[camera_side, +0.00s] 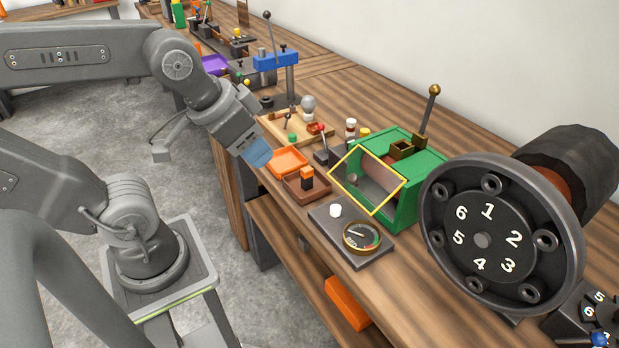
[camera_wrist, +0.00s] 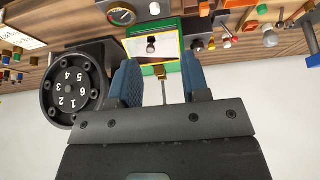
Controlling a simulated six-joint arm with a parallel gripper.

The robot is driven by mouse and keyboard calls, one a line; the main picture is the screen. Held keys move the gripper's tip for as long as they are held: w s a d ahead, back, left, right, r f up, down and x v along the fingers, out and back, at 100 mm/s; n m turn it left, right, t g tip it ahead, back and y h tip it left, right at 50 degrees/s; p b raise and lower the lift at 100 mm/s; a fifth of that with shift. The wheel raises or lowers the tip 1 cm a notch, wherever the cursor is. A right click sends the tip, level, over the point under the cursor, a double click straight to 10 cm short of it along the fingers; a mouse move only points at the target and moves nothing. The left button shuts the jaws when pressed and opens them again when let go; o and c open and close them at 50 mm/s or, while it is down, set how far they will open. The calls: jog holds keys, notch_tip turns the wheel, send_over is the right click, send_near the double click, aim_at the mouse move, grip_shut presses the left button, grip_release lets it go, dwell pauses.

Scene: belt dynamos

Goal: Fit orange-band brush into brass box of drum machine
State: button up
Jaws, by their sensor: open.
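The orange-band brush (camera_side: 307,180), a small dark block with an orange band, stands upright in a shallow brown tray (camera_side: 293,190). The green drum machine (camera_side: 405,205) stands right of it, with a yellow-framed window and a brown drum inside. The brass box (camera_side: 402,149) sits on top of the machine. My gripper (camera_side: 258,153) is up and left of the brush, apart from it, with blue finger pads. In the wrist view my gripper (camera_wrist: 161,84) is open with nothing between the fingers; the green machine (camera_wrist: 140,47) shows beyond them. I cannot make out the brush clearly there.
A brass-knobbed lever (camera_side: 429,108) rises behind the brass box. A gauge panel (camera_side: 350,234) lies in front of the machine. A big numbered wheel (camera_side: 482,240) stands at right. An orange tray (camera_side: 287,162) and a wooden board (camera_side: 290,126) with small parts lie further back.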

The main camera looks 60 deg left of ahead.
dwell(0.3)
jog(key=shift+o, duration=1.2)
jog(key=shift+w+a+m, duration=0.1)
jog(key=shift+w+m, duration=0.2)
jog(key=m+g+y, duration=0.2)
jog(key=m+g, duration=0.4)
jog(key=m, duration=1.1)
send_near(307, 169)
jog(key=f, duration=0.4)
jog(key=a+f, duration=0.1)
jog(key=f, duration=0.3)
jog(key=a+f, duration=0.1)
jog(key=f, duration=0.3)
jog(key=shift+s+f, duration=0.15)
jog(key=c, duration=0.9)
jog(key=o, duration=0.6)
